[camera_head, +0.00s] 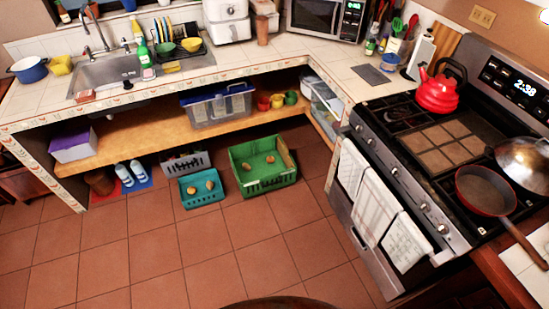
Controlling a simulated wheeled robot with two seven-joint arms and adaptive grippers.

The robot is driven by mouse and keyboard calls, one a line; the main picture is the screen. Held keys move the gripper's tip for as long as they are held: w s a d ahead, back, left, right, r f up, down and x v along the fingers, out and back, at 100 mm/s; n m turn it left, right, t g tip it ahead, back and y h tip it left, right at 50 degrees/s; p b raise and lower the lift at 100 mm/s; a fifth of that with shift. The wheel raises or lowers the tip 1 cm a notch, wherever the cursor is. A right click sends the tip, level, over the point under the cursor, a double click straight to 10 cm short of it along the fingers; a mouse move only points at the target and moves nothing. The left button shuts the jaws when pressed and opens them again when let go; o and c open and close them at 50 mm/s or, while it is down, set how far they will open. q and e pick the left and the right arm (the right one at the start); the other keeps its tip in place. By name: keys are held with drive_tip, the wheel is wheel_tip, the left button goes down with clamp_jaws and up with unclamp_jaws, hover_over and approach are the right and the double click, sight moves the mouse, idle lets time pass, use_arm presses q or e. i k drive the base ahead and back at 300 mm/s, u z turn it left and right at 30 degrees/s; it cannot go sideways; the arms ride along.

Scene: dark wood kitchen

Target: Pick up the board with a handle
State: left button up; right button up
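I cannot make out for sure a board with a handle. A brown wooden board-like piece (443,46) leans at the back of the counter, left of the stove, partly hidden by a white upright item. A flat dark grey slab (371,75) lies on the counter left of the stove; no handle is clear on it. Neither of my grippers is in view.
The stove (440,150) carries a red kettle (438,92) and a red-rimmed pan (485,190) whose handle sticks out at the front right. Green (264,182) and teal (201,188) crates stand on the floor. The middle floor is clear. A dark rounded edge shows at bottom centre.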

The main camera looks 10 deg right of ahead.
sight(283, 150)
drive_tip(key=u, duration=0.65)
drive_tip(key=i, duration=1.05)
drive_tip(key=u, duration=0.5)
drive_tip(key=i, duration=0.9)
drive_tip(key=z, duration=1.15)
drive_tip(key=i, duration=0.85)
drive_tip(key=z, duration=0.9)
